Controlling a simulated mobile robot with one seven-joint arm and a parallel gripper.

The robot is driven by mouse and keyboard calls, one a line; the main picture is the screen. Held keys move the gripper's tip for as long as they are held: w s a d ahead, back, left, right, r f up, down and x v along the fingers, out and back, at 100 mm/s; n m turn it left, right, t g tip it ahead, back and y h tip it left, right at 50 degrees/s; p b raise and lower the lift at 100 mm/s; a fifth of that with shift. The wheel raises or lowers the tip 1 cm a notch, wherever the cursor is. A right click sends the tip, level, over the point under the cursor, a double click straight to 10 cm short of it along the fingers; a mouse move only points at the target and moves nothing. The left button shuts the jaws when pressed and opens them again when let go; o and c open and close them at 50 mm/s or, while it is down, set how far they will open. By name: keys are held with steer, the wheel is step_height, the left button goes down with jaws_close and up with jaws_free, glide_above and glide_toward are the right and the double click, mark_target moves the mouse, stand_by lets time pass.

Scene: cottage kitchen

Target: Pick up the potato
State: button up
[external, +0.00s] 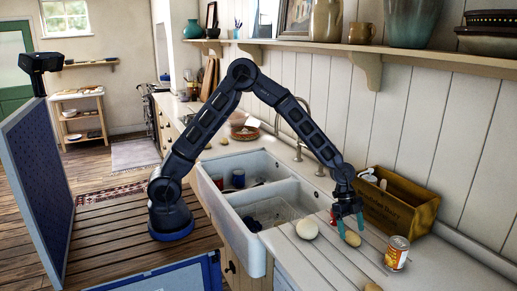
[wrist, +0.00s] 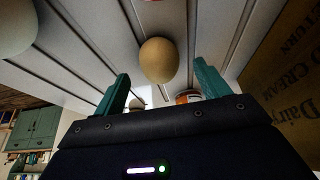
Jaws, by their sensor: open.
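The potato, a yellow-brown oval (external: 352,239), lies on the white grooved counter just below my gripper (external: 349,224). My gripper points down, with its teal fingers open and empty. In the wrist view the potato (wrist: 159,60) shows ahead of my gripper (wrist: 161,70), between the lines of the two fingers. I cannot tell whether either finger touches it. Another tan rounded item (external: 372,287) is partly cut off at the bottom edge of the external view; I cannot tell what it is.
A pale round item (external: 306,229) sits left of the potato, and a labelled can (external: 397,253) stands to its right. A wooden crate (external: 400,208) stands behind against the wall. A red item (external: 332,216) is partly hidden by my gripper. The white sink (external: 240,200) opens to the left.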

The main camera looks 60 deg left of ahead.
mark_target(352, 232)
steer(key=shift+x, duration=1.05)
steer(key=c, duration=1.1)
steer(key=shift+r, duration=0.1)
step_height(352, 232, up, 20)
steer(key=shift+f, duration=0.1)
